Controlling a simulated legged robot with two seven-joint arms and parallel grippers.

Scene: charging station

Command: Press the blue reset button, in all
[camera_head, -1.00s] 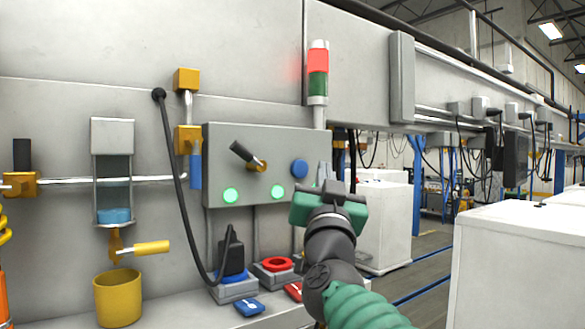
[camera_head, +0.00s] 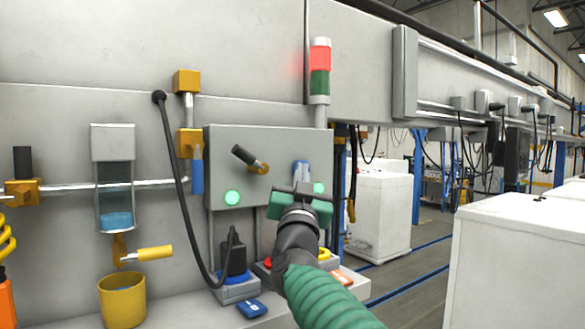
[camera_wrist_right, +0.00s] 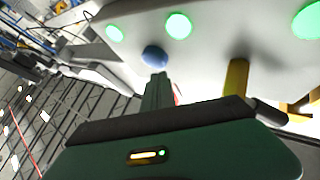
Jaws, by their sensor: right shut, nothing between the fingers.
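The blue button is on the front of the grey control box (camera_head: 222,150). In the head view it is mostly hidden behind my right gripper's fingers. In the right wrist view the round blue button (camera_wrist_right: 154,56) shows just beyond the fingertips. My right gripper (camera_head: 301,168) is shut and empty, with its fingers pointing at the box; it also shows in the right wrist view (camera_wrist_right: 158,78). The fingertips are very close to the button; I cannot tell whether they touch it. My left gripper is out of view.
The box carries a black-handled lever (camera_head: 246,157) and green lights (camera_head: 232,198). A red-and-green signal tower (camera_head: 320,70) rises above it. A yellow cup (camera_head: 122,300) stands left. White cabinets (camera_head: 520,260) stand right.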

